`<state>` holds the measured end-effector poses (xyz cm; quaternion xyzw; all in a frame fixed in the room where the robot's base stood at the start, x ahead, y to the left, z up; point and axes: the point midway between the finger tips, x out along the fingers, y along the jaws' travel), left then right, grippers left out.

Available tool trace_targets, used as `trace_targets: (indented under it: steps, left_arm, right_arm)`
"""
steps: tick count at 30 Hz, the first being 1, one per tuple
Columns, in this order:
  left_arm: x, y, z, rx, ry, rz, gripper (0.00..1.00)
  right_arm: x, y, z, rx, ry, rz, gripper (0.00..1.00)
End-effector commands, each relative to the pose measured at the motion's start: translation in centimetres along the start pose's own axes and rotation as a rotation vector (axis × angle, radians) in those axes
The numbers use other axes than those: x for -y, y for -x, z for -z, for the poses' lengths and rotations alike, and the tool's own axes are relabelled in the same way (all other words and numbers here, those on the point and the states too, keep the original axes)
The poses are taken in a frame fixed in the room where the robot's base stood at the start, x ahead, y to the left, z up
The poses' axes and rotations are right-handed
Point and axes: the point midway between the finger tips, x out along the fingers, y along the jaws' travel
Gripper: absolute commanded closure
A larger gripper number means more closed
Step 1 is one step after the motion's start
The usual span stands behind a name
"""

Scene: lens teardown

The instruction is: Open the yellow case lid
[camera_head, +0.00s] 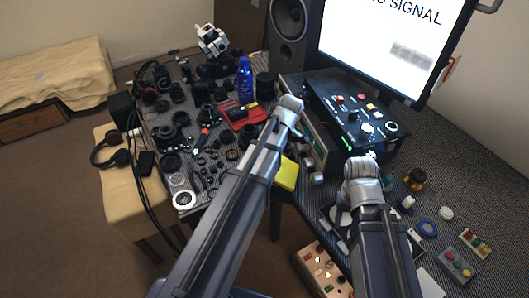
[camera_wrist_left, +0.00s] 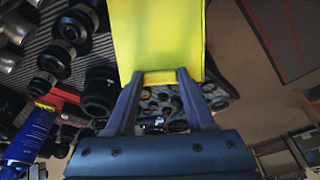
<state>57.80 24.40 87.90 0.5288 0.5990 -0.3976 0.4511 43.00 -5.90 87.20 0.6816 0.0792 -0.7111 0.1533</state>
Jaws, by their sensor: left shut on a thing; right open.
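The yellow case (camera_head: 286,174) shows in the head view at the table's front edge, partly behind my left arm. In the left wrist view a broad, flat yellow panel (camera_wrist_left: 158,35) fills the upper middle. A narrow yellow tab (camera_wrist_left: 158,77) at its near edge sits between the fingers of my left gripper (camera_wrist_left: 160,88), which is shut on it. The hinge and the case's inside are not visible, so I cannot tell how far the lid is raised. My right gripper (camera_head: 361,182) is over the right part of the table, its fingers mostly hidden by its arm.
Many black lens parts crowd the left table, with a red tray (camera_head: 238,118) and a blue bottle (camera_head: 245,80). A black control box (camera_head: 345,105) and a monitor (camera_head: 390,45) stand behind. Small parts and a button box (camera_head: 456,264) lie at right.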

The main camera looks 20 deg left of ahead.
Motion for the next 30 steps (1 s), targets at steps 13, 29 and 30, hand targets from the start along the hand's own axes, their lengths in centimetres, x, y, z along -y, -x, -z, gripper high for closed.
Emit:
trace_targets:
  steps: [13, 29, 30]
  left_arm:
    - [0.0, 5.0, -4.8, 0.014, -0.009, -0.002, 1.0]
    - [0.0, 7.4, -11.6, 0.014, -0.008, -0.001, 1.0]
    - [0.0, 7.5, -12.1, 0.014, -0.007, 0.0, 1.0]
  right_arm:
    - [-0.3, 3.6, -0.2, 0.0, 0.0, 0.0, 0.5]
    - [-0.4, 4.0, -0.2, 0.0, 0.0, 0.0, 0.5]
    - [-0.4, 3.9, -0.2, 0.0, 0.0, 0.0, 0.5]
